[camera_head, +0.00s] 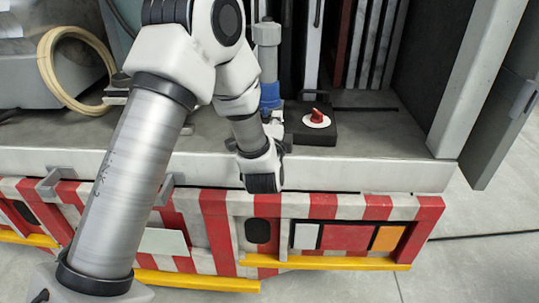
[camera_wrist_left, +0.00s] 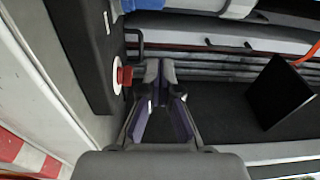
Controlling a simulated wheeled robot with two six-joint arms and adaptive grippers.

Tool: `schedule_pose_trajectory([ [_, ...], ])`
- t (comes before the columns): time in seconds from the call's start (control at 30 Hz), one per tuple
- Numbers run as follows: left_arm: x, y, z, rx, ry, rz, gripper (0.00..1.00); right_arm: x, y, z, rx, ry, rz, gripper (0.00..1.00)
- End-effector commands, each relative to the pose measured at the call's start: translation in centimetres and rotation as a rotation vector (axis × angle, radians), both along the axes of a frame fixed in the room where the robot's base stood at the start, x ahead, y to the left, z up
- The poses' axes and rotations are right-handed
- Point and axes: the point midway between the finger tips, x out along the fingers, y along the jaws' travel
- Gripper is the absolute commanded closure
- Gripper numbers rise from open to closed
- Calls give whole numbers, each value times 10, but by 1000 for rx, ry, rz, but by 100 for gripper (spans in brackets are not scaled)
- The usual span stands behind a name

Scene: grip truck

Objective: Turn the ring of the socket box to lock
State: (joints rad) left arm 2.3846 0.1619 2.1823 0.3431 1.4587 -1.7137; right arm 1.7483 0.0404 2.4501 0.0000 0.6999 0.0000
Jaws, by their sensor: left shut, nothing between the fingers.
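The socket box (camera_head: 310,134) is a black block on the truck's grey shelf. A white disc (camera_head: 318,121) with a red knob (camera_head: 317,115) sits on its top. In the left wrist view the white disc (camera_wrist_left: 117,82) and red knob (camera_wrist_left: 126,76) show just left of my fingers. My left gripper (camera_wrist_left: 160,71) is shut and empty, close beside the knob with a small gap. In the head view it is mostly hidden by my own wrist, left of the box. A blue ring (camera_head: 269,96) under a grey upright plug stands behind the box's left side. My right gripper is out of view.
A coiled cream hose (camera_head: 47,62) lies at the left. Dark upright panels stand behind the box, and a grey post (camera_head: 465,80) bounds the right. The shelf is clear right of the box. The red and white striped truck side (camera_head: 340,207) lies below.

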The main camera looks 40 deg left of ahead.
Motion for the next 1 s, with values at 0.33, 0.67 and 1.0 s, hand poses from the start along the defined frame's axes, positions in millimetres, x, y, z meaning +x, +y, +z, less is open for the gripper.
schedule_pose_trajectory([
  [0.33,13,-2,-48,16,41,-14,100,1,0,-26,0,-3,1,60],
  [0.67,75,28,-48,16,42,-13,100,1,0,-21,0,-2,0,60],
  [1.0,83,71,-48,15,44,-13,100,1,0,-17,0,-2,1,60],
])
